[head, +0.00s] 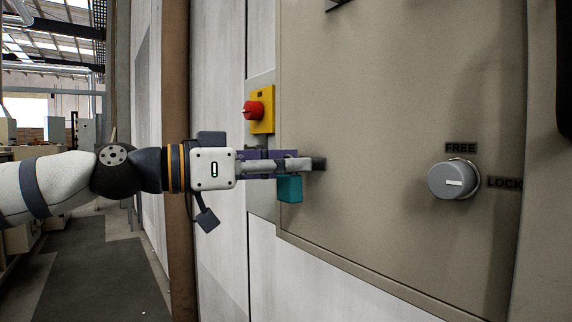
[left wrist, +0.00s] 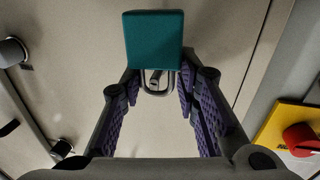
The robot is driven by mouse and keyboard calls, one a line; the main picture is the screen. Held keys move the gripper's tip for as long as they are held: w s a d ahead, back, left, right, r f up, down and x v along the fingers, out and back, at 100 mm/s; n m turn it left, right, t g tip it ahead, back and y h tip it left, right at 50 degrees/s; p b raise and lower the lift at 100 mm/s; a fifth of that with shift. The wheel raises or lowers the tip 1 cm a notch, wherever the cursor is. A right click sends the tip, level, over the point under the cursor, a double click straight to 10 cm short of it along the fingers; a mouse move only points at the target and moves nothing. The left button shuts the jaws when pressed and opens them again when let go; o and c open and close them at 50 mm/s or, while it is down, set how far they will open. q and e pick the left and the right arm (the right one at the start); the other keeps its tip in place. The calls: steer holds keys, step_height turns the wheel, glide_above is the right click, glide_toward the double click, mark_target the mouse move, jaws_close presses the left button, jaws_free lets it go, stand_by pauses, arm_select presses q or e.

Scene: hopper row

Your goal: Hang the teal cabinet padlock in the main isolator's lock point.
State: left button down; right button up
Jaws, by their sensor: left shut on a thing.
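The teal padlock (head: 290,189) is at the fingertips of my left gripper (head: 312,163), its body below the fingers in the head view. In the left wrist view, the padlock's teal body (left wrist: 154,38) is at the top centre, with its metal shackle between the purple-padded fingers of my left gripper (left wrist: 158,84). The gripper is shut on the padlock. A small dark piece shows inside the shackle; I cannot tell what it is. The main isolator (head: 253,110), a red knob on a yellow plate, is above the gripper; it also shows in the left wrist view (left wrist: 301,138). My right gripper is not in view.
A large beige cabinet door (head: 380,90) fills the right side. It carries a grey round knob (head: 453,181) marked FREE and LOCK. A brown post (head: 177,80) stands behind my left arm. The floor at left is open.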

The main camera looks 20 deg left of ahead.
arm_select(q)
steer(key=c, duration=1.2)
jaws_free()
steer(key=shift+o, duration=0.2)
steer(key=v, duration=1.2)
